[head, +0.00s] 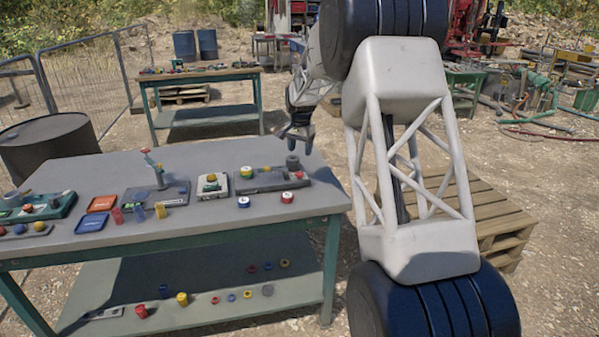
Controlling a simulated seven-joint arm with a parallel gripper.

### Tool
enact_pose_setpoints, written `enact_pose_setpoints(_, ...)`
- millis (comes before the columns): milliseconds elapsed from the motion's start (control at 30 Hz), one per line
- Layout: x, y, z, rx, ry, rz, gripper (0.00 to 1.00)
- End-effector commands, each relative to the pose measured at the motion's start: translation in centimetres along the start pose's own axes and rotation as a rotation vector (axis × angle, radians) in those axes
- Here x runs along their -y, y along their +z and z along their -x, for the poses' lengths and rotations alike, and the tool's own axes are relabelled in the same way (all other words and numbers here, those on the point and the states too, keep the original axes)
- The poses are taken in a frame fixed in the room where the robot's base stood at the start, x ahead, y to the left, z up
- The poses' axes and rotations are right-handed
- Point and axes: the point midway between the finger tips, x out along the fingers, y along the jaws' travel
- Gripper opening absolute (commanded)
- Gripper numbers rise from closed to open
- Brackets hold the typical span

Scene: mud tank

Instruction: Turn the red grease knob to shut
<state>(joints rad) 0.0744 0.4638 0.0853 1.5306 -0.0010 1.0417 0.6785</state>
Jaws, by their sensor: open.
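My gripper (297,139) is open and hangs above the back right part of the grey workbench (262,216), over a dark block (262,183) with a grey cylinder on it. No knob shows between its fingers. Several small red parts are in view, and I cannot tell which is the red grease knob. One red-sided cap with a white top (287,197) sits at the bench's front right. A small red spot (299,175) shows on the right end of the dark block. A pale box (212,186) left of it carries a yellow and red knob (211,178). Any knob's setting is too small to read.
A blue-sided cap (243,202) stands near the front edge. A small lever (153,167) rises from a dark plate. Orange (102,203) and blue (91,223) trays lie left. Loose parts lie on the lower shelf (185,293). A pallet (500,215) stands right.

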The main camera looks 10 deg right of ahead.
Motion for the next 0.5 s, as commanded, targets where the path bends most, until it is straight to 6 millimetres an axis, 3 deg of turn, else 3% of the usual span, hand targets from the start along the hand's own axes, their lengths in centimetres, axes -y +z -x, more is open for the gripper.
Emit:
enact_pose_setpoints(200, 1.9, -3.0, -3.5, 0.012, 0.009, -0.047, 0.60)
enact_pose_setpoints(500, 2.7, -4.3, -5.0, 0.016, 0.013, -0.071, 0.60)
